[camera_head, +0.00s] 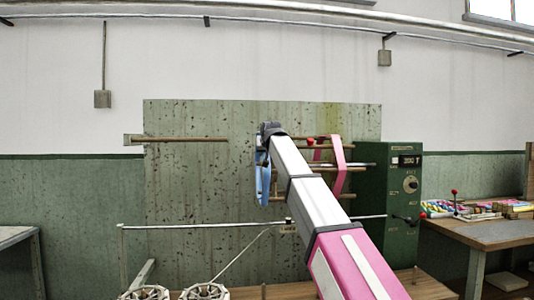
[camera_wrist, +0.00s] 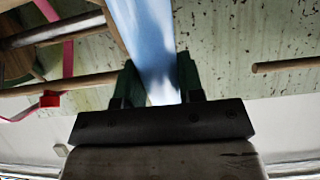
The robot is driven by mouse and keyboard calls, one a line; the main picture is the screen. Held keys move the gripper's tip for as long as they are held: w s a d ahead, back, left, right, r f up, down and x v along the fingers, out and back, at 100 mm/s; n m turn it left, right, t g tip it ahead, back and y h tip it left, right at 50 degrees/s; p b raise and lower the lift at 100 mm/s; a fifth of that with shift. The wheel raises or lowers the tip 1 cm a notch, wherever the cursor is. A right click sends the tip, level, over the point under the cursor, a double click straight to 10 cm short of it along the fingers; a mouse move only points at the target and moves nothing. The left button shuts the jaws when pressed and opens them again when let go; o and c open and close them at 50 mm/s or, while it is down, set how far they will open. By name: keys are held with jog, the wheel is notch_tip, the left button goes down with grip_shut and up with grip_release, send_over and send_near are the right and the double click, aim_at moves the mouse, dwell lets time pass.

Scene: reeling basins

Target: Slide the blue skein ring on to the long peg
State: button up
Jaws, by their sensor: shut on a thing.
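The blue skein ring (camera_head: 263,180) hangs from my gripper at the end of my arm, near the middle of the green-grey panel in the head view. In the wrist view, my gripper (camera_wrist: 158,75) is shut on the blue skein (camera_wrist: 148,30), which runs up between its two green fingers. A long horizontal peg (camera_head: 185,139) sticks out from a bracket on the left. Its free end points toward the ring, with a gap between them. Its tip also shows in the wrist view (camera_wrist: 285,64). The ring is off this peg. My arm hides part of the ring.
A thin horizontal rod (camera_head: 200,226) runs below. A side table (camera_head: 500,232) with coloured skeins stands at right.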

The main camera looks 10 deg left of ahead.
jog(key=shift+s+a, duration=0.2)
jog(key=shift+a, duration=0.55)
jog(key=shift+s+a, duration=0.2)
jog(key=shift+a, duration=0.6)
jog(key=s+a, duration=0.2)
jog(key=a, duration=0.4)
jog(key=shift+a, duration=0.3)
jog(key=s+a, duration=0.1)
jog(key=a, duration=0.5)
jog(key=shift+s+a+r, duration=0.3)
jog(key=shift+s+a, duration=0.05)
jog(key=shift+s, duration=0.05)
dwell(0.4)
